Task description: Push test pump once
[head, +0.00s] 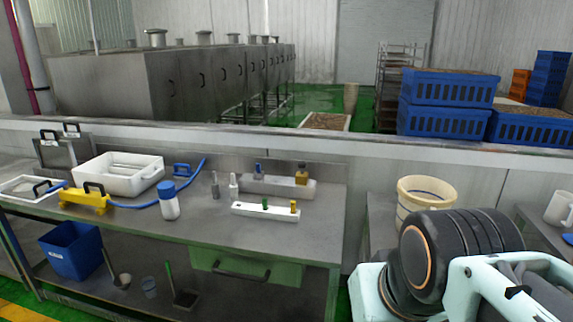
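A yellow device with a black handle (88,200), which looks like the test pump, sits on the left part of the steel bench (225,235). A blue hose (140,206) runs from it along the bench top and bends up toward the back. My arm shows at the lower right, well apart from the yellow device. My gripper is outside the picture, so its fingers cannot be seen.
A white tub (118,174) stands behind the yellow device. A blue-capped bottle (169,202) stands to its right, close to the hose. White holders (265,211) with small bottles are farther right. A cream bucket (424,195) is beyond my arm.

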